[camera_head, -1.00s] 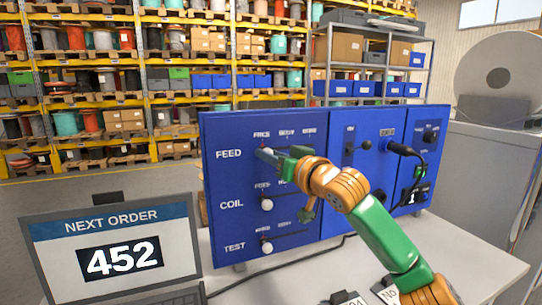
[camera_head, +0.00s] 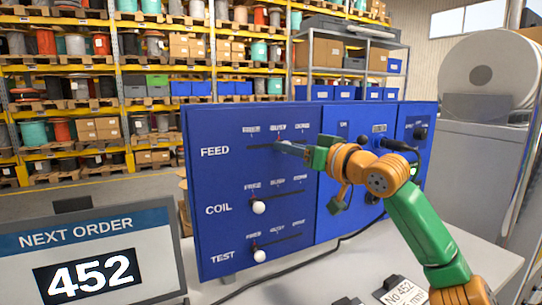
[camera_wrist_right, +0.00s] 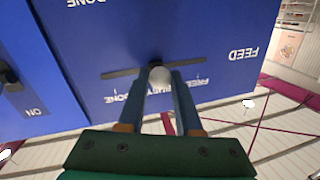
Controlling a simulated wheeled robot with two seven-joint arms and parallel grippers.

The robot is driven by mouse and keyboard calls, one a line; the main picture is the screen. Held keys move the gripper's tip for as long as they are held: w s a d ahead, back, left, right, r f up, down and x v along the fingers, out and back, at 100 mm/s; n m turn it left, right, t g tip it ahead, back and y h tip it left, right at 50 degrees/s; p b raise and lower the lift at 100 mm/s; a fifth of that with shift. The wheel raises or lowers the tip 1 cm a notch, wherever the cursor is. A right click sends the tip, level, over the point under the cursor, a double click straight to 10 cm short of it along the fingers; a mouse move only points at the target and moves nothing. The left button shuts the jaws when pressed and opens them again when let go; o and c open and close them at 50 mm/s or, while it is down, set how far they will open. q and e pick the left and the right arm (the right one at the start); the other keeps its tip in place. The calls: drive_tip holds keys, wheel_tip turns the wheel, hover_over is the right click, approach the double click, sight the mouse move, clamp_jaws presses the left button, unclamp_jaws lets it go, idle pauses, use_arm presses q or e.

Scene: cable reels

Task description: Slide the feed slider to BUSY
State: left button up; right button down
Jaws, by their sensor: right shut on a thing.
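The blue panel (camera_head: 225,185) stands upright on the table with slider rows marked FEED, COIL and TEST. My right gripper (camera_head: 279,144) is shut on the FEED slider knob, mostly hidden by the fingers in the head view. In the right wrist view the pale round FEED knob (camera_wrist_right: 159,76) sits between the fingertips of my right gripper (camera_wrist_right: 160,82), near the middle of its slot. In the head view this place is under the middle, BUSY label (camera_head: 278,130). The COIL knob (camera_head: 259,207) and TEST knob (camera_head: 260,256) are at the left of their slots. My left gripper is not in view.
A screen (camera_head: 90,262) reading NEXT ORDER 452 stands at the front left. A black cable (camera_head: 290,276) lies on the table (camera_head: 340,270), with a paper tag (camera_head: 405,292) at the front. Shelves stand behind.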

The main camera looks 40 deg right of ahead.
drive_tip(key=c, duration=0.6)
unclamp_jaws()
drive_tip(key=shift+s+r, duration=0.1)
drive_tip(key=shift+s, duration=0.05)
drive_tip(key=s+b, duration=0.5)
drive_tip(key=s, duration=0.2)
drive_tip(key=shift+s+a, duration=0.1)
drive_tip(key=shift+a, duration=0.1)
